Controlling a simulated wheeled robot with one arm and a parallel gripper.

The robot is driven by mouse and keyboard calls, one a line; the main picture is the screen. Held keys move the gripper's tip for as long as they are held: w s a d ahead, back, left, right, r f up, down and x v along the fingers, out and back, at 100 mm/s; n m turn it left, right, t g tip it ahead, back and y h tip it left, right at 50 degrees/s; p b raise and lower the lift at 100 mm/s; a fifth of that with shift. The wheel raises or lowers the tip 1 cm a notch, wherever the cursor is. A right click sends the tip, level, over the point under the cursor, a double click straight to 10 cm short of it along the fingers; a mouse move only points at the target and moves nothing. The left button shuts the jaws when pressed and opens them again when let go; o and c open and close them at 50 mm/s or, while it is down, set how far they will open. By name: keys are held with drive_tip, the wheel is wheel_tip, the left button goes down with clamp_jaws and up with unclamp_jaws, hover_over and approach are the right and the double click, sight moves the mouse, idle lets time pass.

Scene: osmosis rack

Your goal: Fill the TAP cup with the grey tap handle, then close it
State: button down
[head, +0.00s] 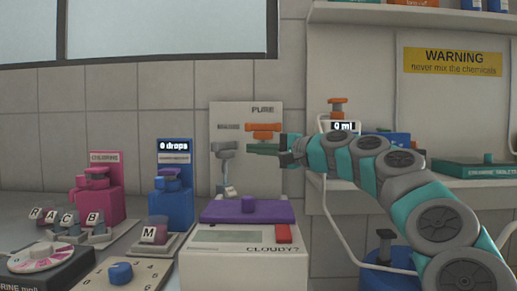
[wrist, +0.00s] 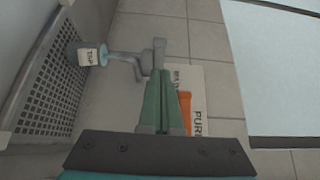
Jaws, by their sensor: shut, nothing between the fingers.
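The grey tap handle (head: 222,146) is on the wall panel, left of the orange handle (head: 263,128) under the word PURE. The grey handle also shows in the wrist view (wrist: 158,50), just ahead of my fingertips. The TAP cup (wrist: 90,56), a small labelled vessel, is at the end of the grey spout (wrist: 122,57) above a perforated grate. A pale blue patch shows at its mouth; I cannot tell its level. My gripper (head: 250,147) is shut and empty, its green fingers just right of the grey handle. I cannot tell whether they touch it.
A white device with a purple lid (head: 248,210) stands in front of the tap. A blue dispenser (head: 180,200) and a pink one (head: 98,200) stand to the left. Lettered cups (head: 68,220) stand in front of them. A shelf is at right.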

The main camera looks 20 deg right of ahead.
sight(220, 146)
drive_tip(key=x, duration=0.9)
drive_tip(key=shift+w+a+p, duration=0.2)
drive_tip(key=shift+a+p, duration=0.05)
drive_tip(key=shift+p, duration=0.15)
